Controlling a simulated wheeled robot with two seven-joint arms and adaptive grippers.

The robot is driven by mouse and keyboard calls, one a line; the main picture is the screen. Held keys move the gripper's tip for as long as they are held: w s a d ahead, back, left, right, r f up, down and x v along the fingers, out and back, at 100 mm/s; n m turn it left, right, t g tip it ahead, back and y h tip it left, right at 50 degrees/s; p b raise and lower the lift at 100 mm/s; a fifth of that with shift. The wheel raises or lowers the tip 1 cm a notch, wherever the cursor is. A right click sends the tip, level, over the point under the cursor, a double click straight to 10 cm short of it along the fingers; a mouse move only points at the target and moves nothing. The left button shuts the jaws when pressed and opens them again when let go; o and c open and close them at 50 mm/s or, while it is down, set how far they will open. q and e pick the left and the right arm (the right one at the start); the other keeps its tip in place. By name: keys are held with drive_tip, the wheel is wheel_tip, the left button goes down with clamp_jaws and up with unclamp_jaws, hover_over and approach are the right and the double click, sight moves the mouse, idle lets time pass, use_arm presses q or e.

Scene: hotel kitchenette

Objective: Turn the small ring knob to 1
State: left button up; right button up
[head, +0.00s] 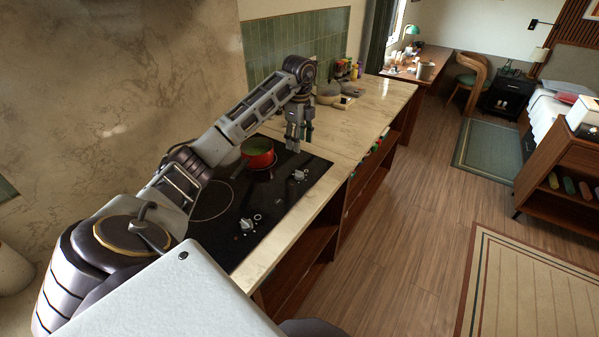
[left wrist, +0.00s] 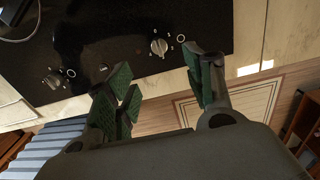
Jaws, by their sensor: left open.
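Two silver knobs sit on the black hob, the far one (head: 300,175) and the near one (head: 247,224). In the left wrist view the far knob (left wrist: 159,46) shows clearly, with a small ring mark and pale marks around it. The near knob (left wrist: 52,80) has a ring mark that looks slightly larger. I cannot read the marks or the settings. My left gripper (head: 298,146) is open and empty above the hob's far part, apart from the knobs. Its parted fingers (left wrist: 160,92) show in the left wrist view. My right gripper is not in view.
Stone countertop (head: 350,140) runs beyond, with jars and bottles (head: 345,72) at the back. Wooden floor (head: 400,240) lies clear to the right.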

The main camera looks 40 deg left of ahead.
sight(299, 174)
use_arm(q)
drive_tip(key=shift+s+d+f+p, duration=0.1)
drive_tip(key=shift+f+p, duration=0.1)
drive_tip(key=shift+f, duration=3.2)
drive_tip(key=shift+s+d+f+p, duration=0.1)
drive_tip(key=shift+f+p, duration=0.05)
drive_tip(key=shift+f, duration=3.2)
drive_tip(key=c, duration=1)
drive_tip(key=shift+a, duration=0.1)
drive_tip(key=shift+c, duration=0.2)
